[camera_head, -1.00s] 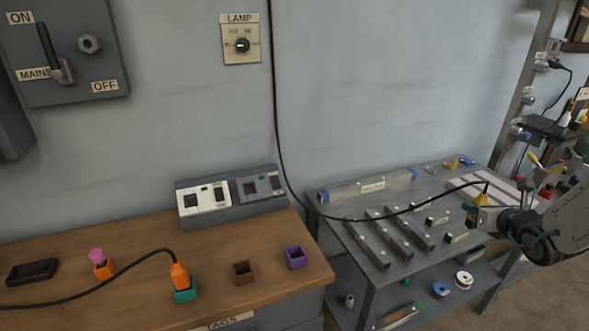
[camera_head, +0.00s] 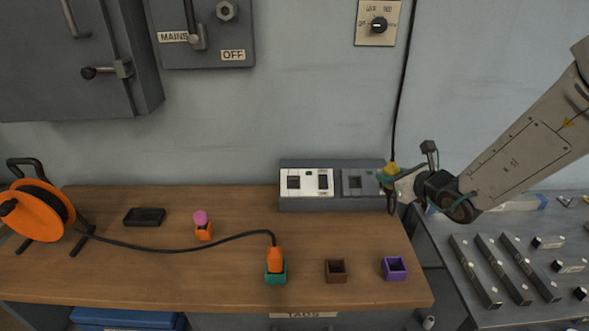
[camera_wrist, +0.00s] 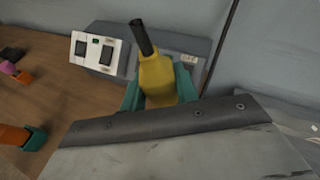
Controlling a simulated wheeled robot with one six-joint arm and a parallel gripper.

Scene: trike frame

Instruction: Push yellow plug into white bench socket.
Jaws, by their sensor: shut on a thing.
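The yellow plug (camera_head: 391,169) is held in my gripper (camera_head: 388,178), at the right end of the grey socket block on the bench. In the wrist view the yellow plug (camera_wrist: 157,78) sits between the teal fingers of my gripper (camera_wrist: 158,92), with its black cable end pointing up. The white bench socket (camera_head: 306,182) is the left part of the block; its dark openings are empty. It also shows in the wrist view (camera_wrist: 98,52), left of the plug. The plug is apart from the white socket, in front of or over the grey socket's right side; its exact height is unclear.
A grey socket (camera_head: 356,182) adjoins the white one. An orange plug (camera_head: 275,260) stands in a teal holder on the bench, its cable running to an orange reel (camera_head: 38,210). Brown (camera_head: 335,271) and purple (camera_head: 394,268) holders stand near the front.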

